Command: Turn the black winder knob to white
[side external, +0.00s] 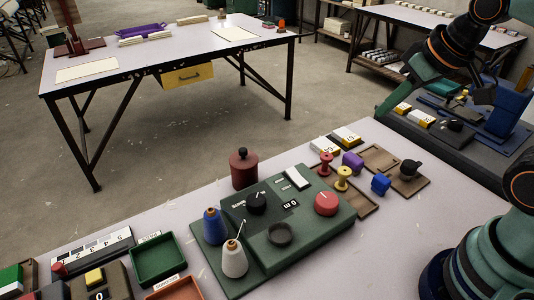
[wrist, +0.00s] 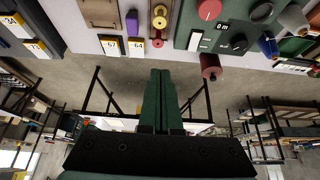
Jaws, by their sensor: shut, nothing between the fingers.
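The green winder box (side external: 312,240) sits on the near table in the side view, with its black knob (side external: 257,202) on a dark plate by small white lettering. I cannot make out where the knob points. A blue cone (side external: 213,228) and a white cone (side external: 234,262) stand at the winder's left end. My gripper (side external: 382,108) is shut and empty, up in the air to the right of and behind the winder, well apart from the knob. In the wrist view my gripper (wrist: 161,72) shows its fingers together, with the winder (wrist: 234,20) at the top right.
A red knob (side external: 326,204) and a dark round cup (side external: 280,235) are also on the winder. A dark red lidded pot (side external: 244,169) stands behind it. Red and yellow spools and blue and purple blocks lie to its right. A green tray (side external: 159,259) is at left.

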